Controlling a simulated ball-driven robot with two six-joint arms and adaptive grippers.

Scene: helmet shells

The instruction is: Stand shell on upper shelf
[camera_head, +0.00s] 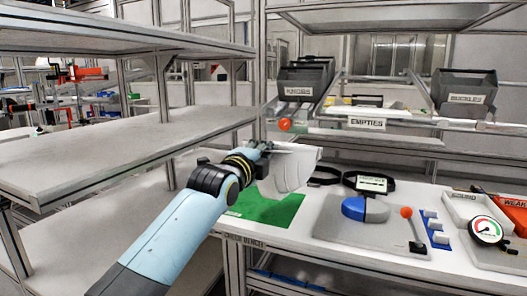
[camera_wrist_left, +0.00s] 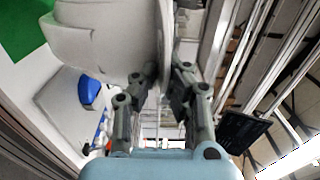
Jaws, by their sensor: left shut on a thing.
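The white helmet shell (camera_head: 289,168) hangs above the bench beside the green mat, at the end of my left arm. My left gripper (camera_head: 262,150) is shut on the shell's edge. In the left wrist view the shell (camera_wrist_left: 100,40) fills the upper left, and its rim runs between the fingers (camera_wrist_left: 160,85). The upper shelf (camera_head: 90,38) and the shelf below it (camera_head: 110,150) stand at the left, both bare where they show. My right gripper is not in view.
The bench holds a green mat (camera_head: 270,209), a blue and white round part (camera_head: 365,209), a red-knobbed lever (camera_head: 411,228) and a gauge (camera_head: 487,230). Behind it are a KNOBS bin (camera_head: 303,82) and a BUCKLES bin (camera_head: 464,90). A shelf post (camera_head: 160,90) stands left of my gripper.

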